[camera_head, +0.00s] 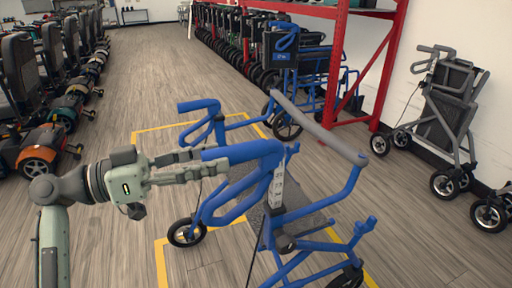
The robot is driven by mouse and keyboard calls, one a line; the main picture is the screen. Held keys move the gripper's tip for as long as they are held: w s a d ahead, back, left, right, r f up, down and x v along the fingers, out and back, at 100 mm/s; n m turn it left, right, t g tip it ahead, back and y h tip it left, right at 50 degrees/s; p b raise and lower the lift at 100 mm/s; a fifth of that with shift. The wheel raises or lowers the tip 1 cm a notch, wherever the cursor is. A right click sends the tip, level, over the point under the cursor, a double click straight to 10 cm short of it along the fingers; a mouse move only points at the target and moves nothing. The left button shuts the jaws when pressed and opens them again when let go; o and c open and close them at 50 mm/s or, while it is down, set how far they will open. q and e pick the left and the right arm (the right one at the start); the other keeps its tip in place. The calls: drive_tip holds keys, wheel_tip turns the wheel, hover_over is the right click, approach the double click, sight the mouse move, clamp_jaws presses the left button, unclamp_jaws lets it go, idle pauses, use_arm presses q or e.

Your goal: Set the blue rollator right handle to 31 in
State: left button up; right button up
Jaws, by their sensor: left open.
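The blue rollator (262,190) stands on the floor in the middle of the view. Its nearer handle (232,153) points left and sits on a post with a pale marked strip (277,186); the marks are too small to read. Its farther handle (200,105) is behind and to the left. A grey curved bar (318,130) runs along its right side. My left gripper (198,164) is open and empty, with its fingertips just left of the nearer handle's end; I cannot tell whether they touch it. My right gripper is out of view.
Yellow floor lines (162,262) surround the rollator. Scooters (45,140) line the left side. A red rack (385,65) with wheelchairs (300,75) is behind, and a dark folded rollator (445,120) stands at the right wall. The aisle floor (145,75) is clear.

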sight(246, 151)
use_arm(q)
drive_tip(key=p+x, duration=0.1)
drive_tip(key=x, duration=0.5)
drive_tip(key=shift+d, duration=0.4)
drive_tip(key=shift+w+d, duration=0.1)
drive_tip(key=shift+d, duration=0.05)
clamp_jaws()
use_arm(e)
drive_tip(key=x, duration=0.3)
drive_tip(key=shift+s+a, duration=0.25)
